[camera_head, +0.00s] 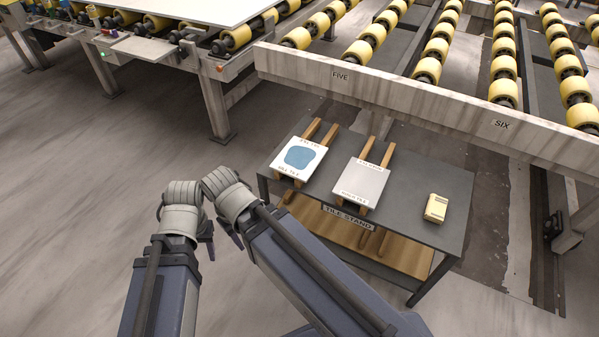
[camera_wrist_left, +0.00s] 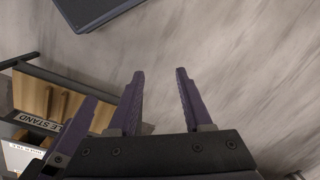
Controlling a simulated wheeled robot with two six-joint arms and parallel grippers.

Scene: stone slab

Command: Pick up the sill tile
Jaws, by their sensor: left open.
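The sill tile (camera_head: 286,164) is a white square plate with a blue patch and lettering reading "SILL TILE". It lies on two wooden rails at the left end of the dark tile stand (camera_head: 405,220). My left gripper (camera_head: 221,240) is left of the stand, apart from the tile, and partly hidden by my arm links. In the left wrist view its purple fingers (camera_wrist_left: 158,85) are spread with nothing between them, over bare floor. The stand's label (camera_wrist_left: 45,122) and a white lettered plate (camera_wrist_left: 22,150) show at the left there. My right gripper cannot be made out.
A second, greyish tile (camera_head: 360,182) lies on its own wooden rails right of the sill tile. A small yellow block (camera_head: 436,208) sits at the stand's right end. A conveyor beam (camera_head: 400,95) marked FIVE and SIX runs behind the stand. The floor (camera_head: 90,190) to the left is clear.

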